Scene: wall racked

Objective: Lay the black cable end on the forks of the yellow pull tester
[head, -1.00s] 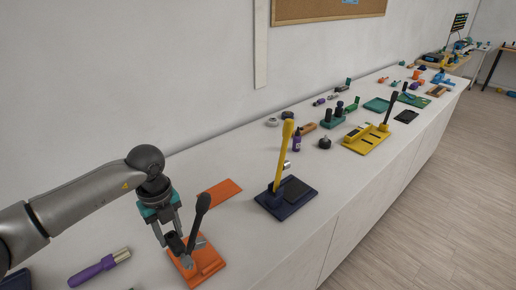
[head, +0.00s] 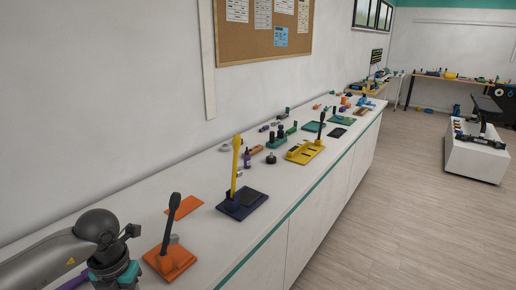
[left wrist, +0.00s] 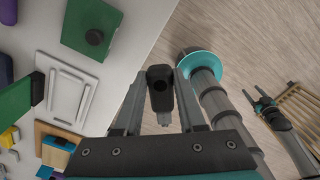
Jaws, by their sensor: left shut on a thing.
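The yellow pull tester (head: 305,152) stands on the white counter at mid-distance in the head view, with a yellow base and a dark upright lever. Its forks are too small to make out. My left gripper (left wrist: 162,80) is shut on the black cable end (left wrist: 160,95) in the left wrist view; the cable end is a small dark block with a round hole. In the head view my left arm is at the lower left, far from the tester, and its fingertips are hidden. A small dark, teal-marked gripper (left wrist: 264,106), apparently my right, shows over the floor; its jaws are unclear.
An orange base with a dark lever (head: 170,261) and a navy base with a yellow lever (head: 243,205) stand between my left arm and the tester. An orange mat (head: 184,206), a purple bottle (head: 247,160) and small tools lie along the counter.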

